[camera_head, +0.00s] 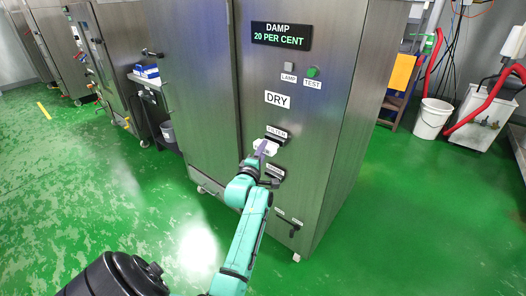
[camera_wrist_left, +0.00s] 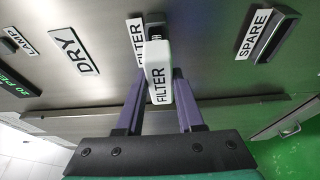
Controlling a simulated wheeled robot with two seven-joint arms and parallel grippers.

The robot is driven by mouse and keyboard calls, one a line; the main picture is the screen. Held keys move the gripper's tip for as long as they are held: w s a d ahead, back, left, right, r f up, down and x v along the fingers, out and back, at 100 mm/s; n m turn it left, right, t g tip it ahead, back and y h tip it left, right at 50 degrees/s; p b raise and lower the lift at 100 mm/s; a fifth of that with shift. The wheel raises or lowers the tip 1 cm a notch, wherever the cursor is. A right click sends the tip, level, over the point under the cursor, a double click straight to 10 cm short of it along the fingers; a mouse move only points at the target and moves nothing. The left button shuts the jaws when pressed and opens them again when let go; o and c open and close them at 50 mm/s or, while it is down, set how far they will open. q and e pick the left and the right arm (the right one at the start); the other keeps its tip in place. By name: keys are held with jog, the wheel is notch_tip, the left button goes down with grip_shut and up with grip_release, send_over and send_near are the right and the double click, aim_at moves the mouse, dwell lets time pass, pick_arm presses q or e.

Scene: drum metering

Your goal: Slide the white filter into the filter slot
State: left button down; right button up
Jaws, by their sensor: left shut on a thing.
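The white filter (camera_wrist_left: 157,62), labelled FILTER, is between the fingers of my left gripper (camera_wrist_left: 160,88), which is shut on it. In the head view the filter (camera_head: 265,147) shows as a small white block at the gripper (camera_head: 262,152) in front of the steel cabinet. The dark filter slot (camera_wrist_left: 154,18) has its own FILTER label (camera_wrist_left: 136,45) beside it; in the head view the slot (camera_head: 277,131) is just above the filter. The filter's far end overlaps the slot in the wrist view and hides part of it. I cannot tell whether it has entered. My right gripper is not in view.
A similar slot labelled SPARE (camera_wrist_left: 271,34) lies to the right in the wrist view. The cabinet (camera_head: 190,80) carries a DRY label (camera_head: 277,99), a green TEST button (camera_head: 313,72) and a display (camera_head: 281,36) reading DAMP 20 PER CENT.

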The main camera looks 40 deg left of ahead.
aim_at(269, 146)
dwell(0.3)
pick_arm(q)
jog(key=shift+w, duration=1.6)
jog(key=shift+c, duration=2.2)
grip_release()
